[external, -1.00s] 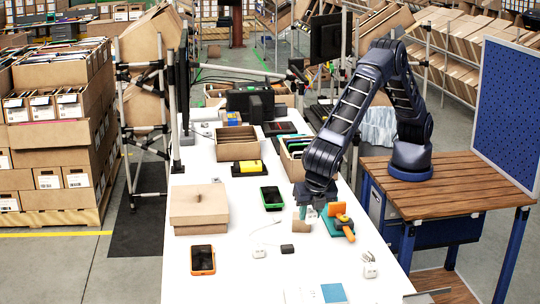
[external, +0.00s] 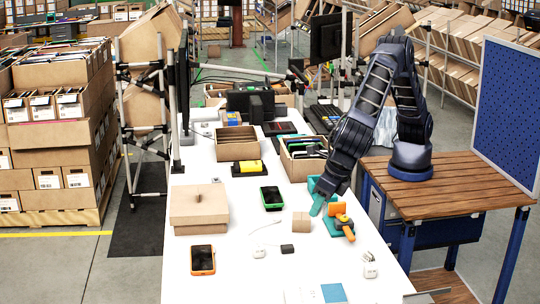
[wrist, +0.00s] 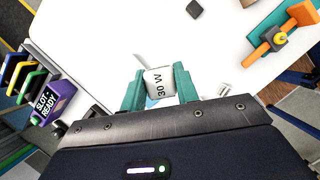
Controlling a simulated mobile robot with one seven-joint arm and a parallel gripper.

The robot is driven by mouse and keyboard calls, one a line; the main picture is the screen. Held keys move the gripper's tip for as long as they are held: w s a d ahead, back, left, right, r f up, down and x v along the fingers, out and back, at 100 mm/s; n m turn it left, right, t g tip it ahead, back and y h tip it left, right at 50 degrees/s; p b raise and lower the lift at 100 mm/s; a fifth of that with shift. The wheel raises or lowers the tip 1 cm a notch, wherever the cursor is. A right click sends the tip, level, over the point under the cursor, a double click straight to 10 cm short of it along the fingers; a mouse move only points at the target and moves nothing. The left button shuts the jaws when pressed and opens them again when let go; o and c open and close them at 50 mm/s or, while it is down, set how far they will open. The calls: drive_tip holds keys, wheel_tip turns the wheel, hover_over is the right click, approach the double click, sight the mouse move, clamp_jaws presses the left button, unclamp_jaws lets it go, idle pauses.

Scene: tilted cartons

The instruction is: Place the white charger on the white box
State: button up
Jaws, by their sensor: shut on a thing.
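My gripper (external: 318,203), with teal fingers, is shut on a white charger (wrist: 160,84) marked "30 W" in the wrist view. The charger sits between the fingertips, above the white table; in the external view I cannot make it out. A flat white item (external: 298,296) with a teal square (external: 334,292) lies at the near edge of the table in the external view. I cannot tell whether it is the white box. Other small white plugs (external: 259,253) (external: 370,270) lie on the table.
A small brown carton (external: 301,222) and an orange clamp on a teal base (external: 343,224) stand near my gripper. A box of phones (external: 303,167) is behind. A closed brown carton (external: 199,205) and an orange phone (external: 203,260) are at left. The table's near middle is mostly clear.

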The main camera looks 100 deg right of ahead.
sight(318, 286)
drive_tip(key=a+r+n+y, duration=0.2)
drive_tip(key=a+n+y, duration=0.1)
drive_tip(key=a+n, duration=0.35)
drive_tip(key=shift+t, duration=0.3)
drive_tip(key=f, duration=1.3)
drive_tip(key=s+f, duration=0.1)
drive_tip(key=f, duration=0.6)
drive_tip(key=shift+d+f, duration=0.1)
drive_tip(key=shift+f, duration=0.1)
drive_tip(key=shift+f, duration=0.15)
drive_tip(key=o, duration=1)
drive_tip(key=v, duration=1.2)
drive_tip(key=shift+a, duration=0.2)
